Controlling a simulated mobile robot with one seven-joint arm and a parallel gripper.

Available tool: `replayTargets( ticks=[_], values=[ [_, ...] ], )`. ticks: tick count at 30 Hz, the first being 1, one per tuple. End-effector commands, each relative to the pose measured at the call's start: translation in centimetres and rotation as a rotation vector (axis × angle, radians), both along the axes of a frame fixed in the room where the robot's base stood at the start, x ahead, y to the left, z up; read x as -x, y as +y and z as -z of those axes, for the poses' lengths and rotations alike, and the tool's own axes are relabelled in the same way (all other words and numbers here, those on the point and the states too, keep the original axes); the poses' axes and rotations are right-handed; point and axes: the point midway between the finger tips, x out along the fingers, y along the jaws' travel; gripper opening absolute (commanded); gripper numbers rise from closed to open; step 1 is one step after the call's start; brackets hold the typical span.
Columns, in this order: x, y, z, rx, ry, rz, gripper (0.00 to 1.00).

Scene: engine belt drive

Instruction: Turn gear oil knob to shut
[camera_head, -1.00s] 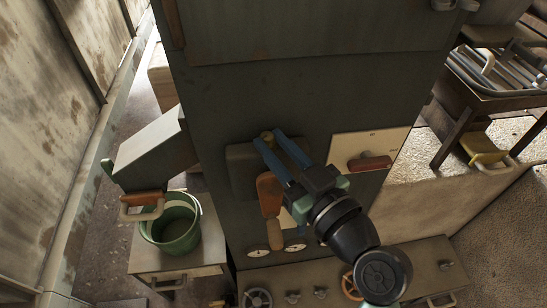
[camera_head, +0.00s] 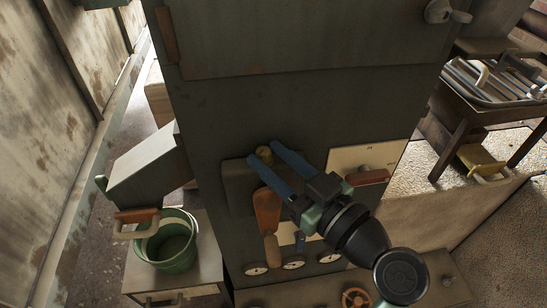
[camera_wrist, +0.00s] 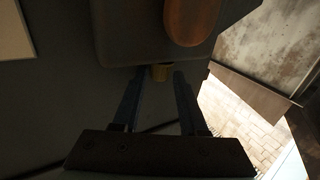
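A small brass knob (camera_head: 264,153) sticks out at the top of a dark box (camera_head: 238,185) on the cabinet front. I take it for the gear oil knob; no label is readable. My gripper (camera_head: 265,155) has its two blue fingers on either side of the knob. In the wrist view the knob (camera_wrist: 161,72) shows between the fingertips (camera_wrist: 159,76), with a small gap to each finger. The fingers look open. An orange lever (camera_head: 267,212) hangs below the knob, left of my gripper; in the wrist view an orange-brown part (camera_wrist: 190,20) lies beyond the knob.
A cream panel with a red handle (camera_head: 367,177) is right of my gripper. Several round gauges (camera_head: 293,262) and an orange handwheel (camera_head: 355,298) are below. A green bucket (camera_head: 172,250) stands on a side stand at left.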

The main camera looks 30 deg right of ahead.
Motion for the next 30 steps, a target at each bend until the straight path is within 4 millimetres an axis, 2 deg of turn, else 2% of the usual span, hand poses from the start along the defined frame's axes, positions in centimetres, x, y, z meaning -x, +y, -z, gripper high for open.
replayTargets(
  ticks=[17, 30],
  values=[
    [-0.02, -0.18, 0.05, 0.000, 0.001, 0.022, 0.58],
    [0.13, 0.50, -0.27, 0.002, 0.008, 0.205, 0.58]
  ],
)
